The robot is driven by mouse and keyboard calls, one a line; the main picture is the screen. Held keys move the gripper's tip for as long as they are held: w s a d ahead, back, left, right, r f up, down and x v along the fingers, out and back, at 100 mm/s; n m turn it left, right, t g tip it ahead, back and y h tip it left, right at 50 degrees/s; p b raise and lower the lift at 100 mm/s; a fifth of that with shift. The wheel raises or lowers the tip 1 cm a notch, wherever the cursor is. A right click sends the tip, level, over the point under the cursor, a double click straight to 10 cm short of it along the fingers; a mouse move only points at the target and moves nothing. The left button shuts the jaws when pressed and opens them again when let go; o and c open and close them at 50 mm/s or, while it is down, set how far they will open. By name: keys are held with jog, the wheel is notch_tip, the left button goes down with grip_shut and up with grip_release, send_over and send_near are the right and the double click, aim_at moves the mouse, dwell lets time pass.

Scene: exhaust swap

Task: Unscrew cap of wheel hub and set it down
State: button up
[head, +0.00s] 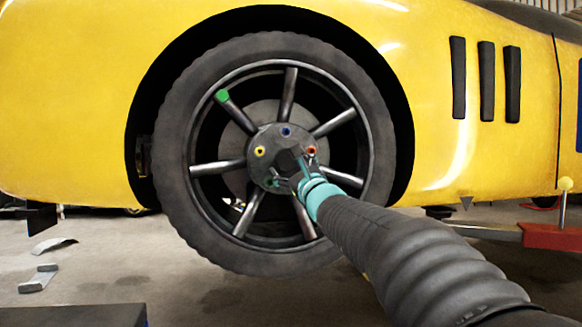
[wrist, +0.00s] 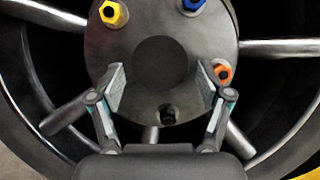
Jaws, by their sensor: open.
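The wheel hub (head: 268,142) is the grey disc at the centre of the spoked wheel. It fills the upper middle of the wrist view (wrist: 190,30). A dark round piece at its centre, which looks like the cap (wrist: 160,63), shows in the wrist view; in the head view my gripper partly covers it. My gripper (wrist: 160,82) is open, with one finger on each side of the dark centre piece. In the head view my gripper (head: 298,172) is at the hub's lower right. I cannot tell whether the fingers touch the cap.
Coloured nuts ring the hub: yellow (wrist: 113,14), blue (wrist: 193,4), orange-red (wrist: 222,71) and a black one (wrist: 167,114). A green mark (head: 222,96) is on one spoke. The yellow car body (head: 70,90) surrounds the tyre (head: 175,175). A red jack (head: 552,235) stands at right.

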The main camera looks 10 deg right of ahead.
aim_at(284, 159)
jog(key=c, duration=1.1)
jog(key=n, duration=0.1)
jog(key=n+y+p, duration=0.1)
jog(key=shift+d+r+n+g, duration=0.15)
jog(key=shift+r+n+g, duration=0.15)
jog(key=shift+n+g, duration=0.1)
jog(key=n+p, duration=0.1)
jog(key=n, duration=0.1)
jog(key=n+g+y+p, duration=0.1)
jog(key=n, duration=0.1)
jog(key=n+g+p, duration=0.1)
jog(key=n, duration=0.1)
jog(key=shift+d+r, duration=0.1)
jog(key=shift+r, duration=0.3)
jog(key=shift+s+f+b, duration=0.1)
jog(key=shift+f+b, duration=0.2)
jog(key=shift+s, duration=0.6)
jog(key=shift+s+b, duration=0.9)
jog(key=shift+s, duration=0.85)
jog(key=shift+s, duration=0.1)
